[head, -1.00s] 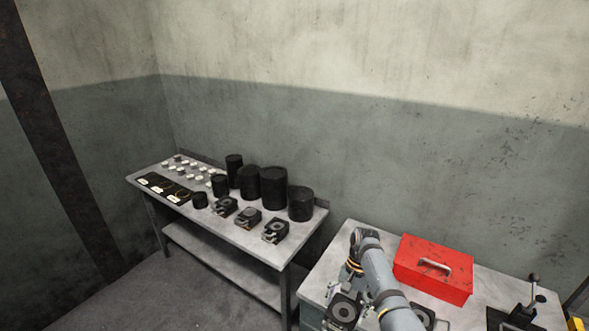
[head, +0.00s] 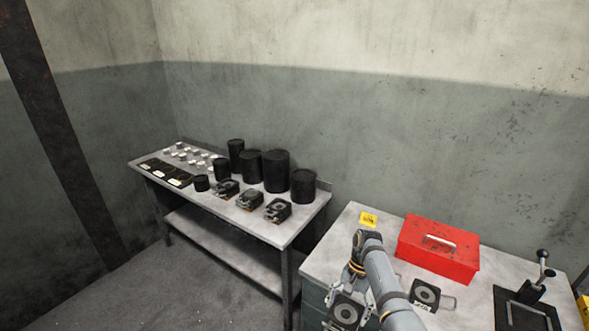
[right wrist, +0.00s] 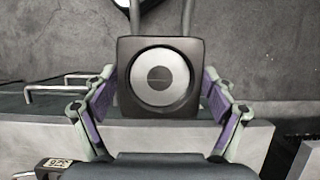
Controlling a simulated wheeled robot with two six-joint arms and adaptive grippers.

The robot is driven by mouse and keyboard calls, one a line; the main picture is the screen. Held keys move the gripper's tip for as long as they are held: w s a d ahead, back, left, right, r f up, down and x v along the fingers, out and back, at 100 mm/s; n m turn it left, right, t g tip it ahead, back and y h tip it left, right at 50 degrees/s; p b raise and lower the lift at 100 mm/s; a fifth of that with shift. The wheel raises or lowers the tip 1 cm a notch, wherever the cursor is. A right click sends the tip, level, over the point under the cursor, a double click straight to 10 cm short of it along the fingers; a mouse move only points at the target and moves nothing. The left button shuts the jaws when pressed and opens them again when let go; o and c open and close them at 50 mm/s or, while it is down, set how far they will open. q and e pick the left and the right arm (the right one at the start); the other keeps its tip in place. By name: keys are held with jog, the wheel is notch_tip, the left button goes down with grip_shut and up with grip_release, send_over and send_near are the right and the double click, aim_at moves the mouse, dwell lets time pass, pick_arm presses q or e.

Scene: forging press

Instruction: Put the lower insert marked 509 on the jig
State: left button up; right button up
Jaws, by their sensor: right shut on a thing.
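My right gripper (right wrist: 160,100) is shut on a dark square insert (right wrist: 159,78) with a light round ring face, one finger on each side. In the head view the held insert (head: 347,311) is at the front left of the right-hand bench, and my arm hides most of the fingers. Its marking is too small to read. A similar insert (head: 425,294) with a handle lies on that bench, right of my arm. A black fixture with an upright lever (head: 525,306), perhaps the jig, stands at the bench's right. My left gripper is out of view.
The left table (head: 275,228) holds several black cylinders, inserts and small pale parts. A gap separates the two. The wrist view shows metal handles (right wrist: 58,90) below the bench edge.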

aim_at(347, 311)
jog(key=f+b, duration=0.1)
jog(key=f, duration=0.1)
jog(key=f+b, duration=0.2)
jog(key=shift+w+f, duration=0.2)
jog(key=shift+f, duration=0.1)
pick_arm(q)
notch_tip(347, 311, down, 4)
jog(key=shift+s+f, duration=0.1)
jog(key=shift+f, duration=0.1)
pick_arm(e)
jog(key=shift+r, duration=0.15)
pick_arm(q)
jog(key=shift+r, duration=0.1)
